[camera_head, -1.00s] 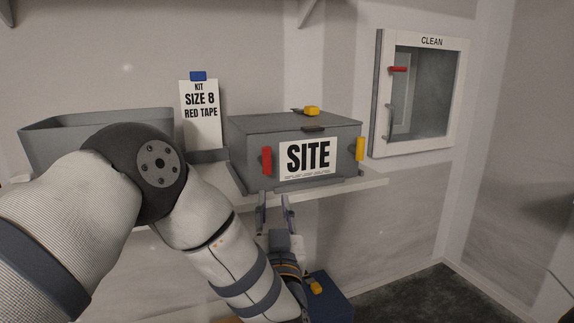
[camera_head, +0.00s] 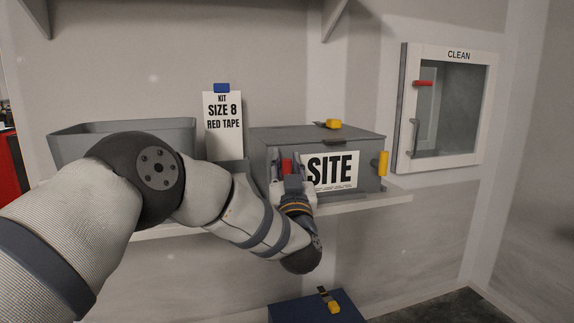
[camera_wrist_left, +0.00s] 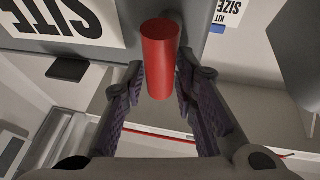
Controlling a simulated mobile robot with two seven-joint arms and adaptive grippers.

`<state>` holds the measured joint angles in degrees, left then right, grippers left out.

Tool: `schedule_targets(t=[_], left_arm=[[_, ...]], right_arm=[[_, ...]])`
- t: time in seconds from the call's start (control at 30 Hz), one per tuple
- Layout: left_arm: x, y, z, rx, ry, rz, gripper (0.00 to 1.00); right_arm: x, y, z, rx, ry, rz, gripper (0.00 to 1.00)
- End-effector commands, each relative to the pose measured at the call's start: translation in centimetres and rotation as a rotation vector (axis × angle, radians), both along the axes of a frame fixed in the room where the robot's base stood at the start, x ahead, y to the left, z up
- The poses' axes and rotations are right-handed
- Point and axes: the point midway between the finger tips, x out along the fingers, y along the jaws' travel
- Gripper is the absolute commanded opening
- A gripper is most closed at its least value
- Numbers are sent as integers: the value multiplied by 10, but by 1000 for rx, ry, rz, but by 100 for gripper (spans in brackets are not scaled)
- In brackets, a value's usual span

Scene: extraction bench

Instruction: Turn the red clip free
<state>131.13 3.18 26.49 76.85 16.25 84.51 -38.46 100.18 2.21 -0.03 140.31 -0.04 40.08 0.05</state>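The red clip (camera_head: 287,166) is an upright red handle at the left of the front of the grey SITE box (camera_head: 258,160). In the left wrist view the red clip (camera_wrist_left: 160,60) is a large red cylinder between the two finger pads. My left gripper (camera_head: 287,158) is in front of it, with one finger on each side; it also shows in the left wrist view (camera_wrist_left: 160,75). The fingers look open, with gaps beside the clip in the head view. Any light contact is hard to tell. The clip's lower part is hidden by the gripper. My right gripper is not in view.
The box stands on a white shelf (camera_head: 370,204), with a yellow clip (camera_head: 383,163) on its right and another yellow piece (camera_head: 333,124) on top. A grey bin (camera_head: 80,145) and kit card (camera_head: 222,140) stand left. A CLEAN cabinet (camera_head: 402,125) hangs right.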

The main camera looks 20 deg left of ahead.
Motion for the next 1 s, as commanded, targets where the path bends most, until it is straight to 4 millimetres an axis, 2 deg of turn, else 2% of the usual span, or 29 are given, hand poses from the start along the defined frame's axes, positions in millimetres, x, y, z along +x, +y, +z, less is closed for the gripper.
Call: schedule_targets(t=[0.07,0.2,0.63,1.0], left_arm=[[0,0,1,0,-1,0,26],[0,0,0,0,-1,0,0],[-1,1,-1,-54,-37,1,0],[-6,9,-5,-301,-201,2,0]], right_arm=[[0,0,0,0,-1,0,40],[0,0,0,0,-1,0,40],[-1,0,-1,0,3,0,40],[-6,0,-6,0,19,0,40]])
